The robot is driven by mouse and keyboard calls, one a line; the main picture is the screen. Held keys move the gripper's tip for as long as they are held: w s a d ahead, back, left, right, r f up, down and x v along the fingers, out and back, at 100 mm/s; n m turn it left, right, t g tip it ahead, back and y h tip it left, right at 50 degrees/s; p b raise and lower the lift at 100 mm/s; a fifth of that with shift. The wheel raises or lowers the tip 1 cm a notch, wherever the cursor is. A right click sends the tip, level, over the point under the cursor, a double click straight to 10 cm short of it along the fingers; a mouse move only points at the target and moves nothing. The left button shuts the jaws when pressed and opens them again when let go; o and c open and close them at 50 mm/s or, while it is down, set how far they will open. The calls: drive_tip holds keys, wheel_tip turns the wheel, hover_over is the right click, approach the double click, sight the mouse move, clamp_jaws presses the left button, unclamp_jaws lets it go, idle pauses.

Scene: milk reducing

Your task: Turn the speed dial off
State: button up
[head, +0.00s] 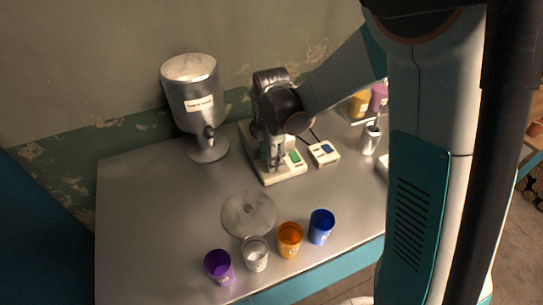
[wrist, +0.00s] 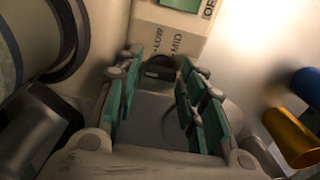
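The speed dial (wrist: 160,69) is a small dark knob on a cream machine front (wrist: 168,28) in the wrist view. "LOW" and "MID" are printed beside it, and a partly cut-off label starting "OF" is at the upper right. My gripper (wrist: 161,58) has its two teal-padded fingers apart, one on each side of the dial. I cannot tell whether they touch it. In the head view my gripper (head: 271,158) points down at the machine's cream base (head: 285,175), beside a green panel (head: 295,157). The dial is hidden there by my gripper.
A grey dispenser (head: 195,100) stands at left. A round disc (head: 248,213) lies in front, with purple (head: 219,267), clear (head: 255,254), orange (head: 290,240) and blue (head: 321,226) cups along the table's front.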

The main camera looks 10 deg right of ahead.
drive_tip(key=shift+r, duration=0.1)
wheel_tip(320, 180, up, 12)
idle(0.5)
